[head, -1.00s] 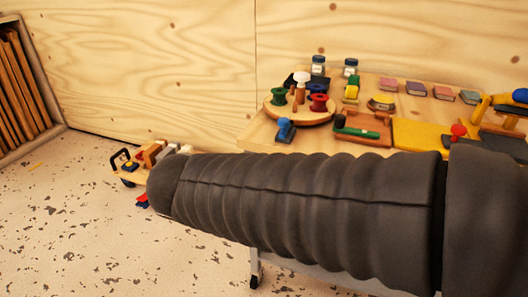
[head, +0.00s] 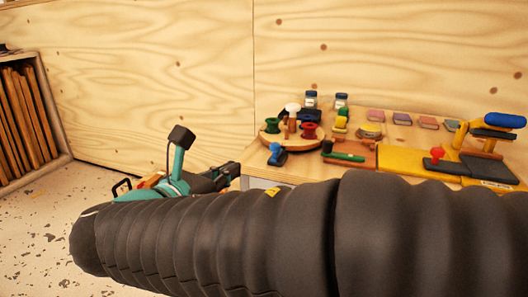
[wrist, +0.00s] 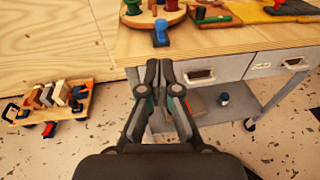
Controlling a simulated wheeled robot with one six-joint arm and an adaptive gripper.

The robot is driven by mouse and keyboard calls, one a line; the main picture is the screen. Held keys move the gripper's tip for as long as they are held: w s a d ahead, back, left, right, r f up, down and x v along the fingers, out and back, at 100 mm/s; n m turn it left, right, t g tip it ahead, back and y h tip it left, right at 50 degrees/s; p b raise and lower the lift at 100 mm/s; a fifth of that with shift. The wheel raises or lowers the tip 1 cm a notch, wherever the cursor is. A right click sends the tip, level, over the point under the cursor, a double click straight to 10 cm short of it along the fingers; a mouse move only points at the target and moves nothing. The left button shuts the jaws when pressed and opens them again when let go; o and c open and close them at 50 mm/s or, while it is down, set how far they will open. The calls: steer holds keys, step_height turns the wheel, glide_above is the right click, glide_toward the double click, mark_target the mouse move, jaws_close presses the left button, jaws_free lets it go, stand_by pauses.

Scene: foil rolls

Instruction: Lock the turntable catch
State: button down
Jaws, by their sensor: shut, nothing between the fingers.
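The turntable (head: 270,136) is a round wooden disc at the left end of the workbench, carrying green and red spools and a white-topped post. A blue piece (head: 277,154), which looks like the catch, sits at its front edge. The turntable (wrist: 172,18) and the blue piece (wrist: 161,34) also show at the top of the wrist view. Whether the catch is locked cannot be told. My gripper (wrist: 160,66) is shut and empty, in front of the bench and short of the blue piece. In the head view my gripper (head: 234,170) is left of and below the turntable.
The workbench (wrist: 225,43) has drawers with handles and a lower shelf. A green-handled tool, yellow board (head: 405,160) and small jars (head: 341,100) stand on top. A low wooden cart (wrist: 60,104) with blocks is on the floor at left. Open floor lies between.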

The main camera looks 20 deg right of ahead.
mark_target(272, 147)
steer(key=b+x, duration=0.2)
steer(key=x, duration=1.2)
steer(key=shift+f, duration=0.1)
steer(key=shift+w, duration=0.1)
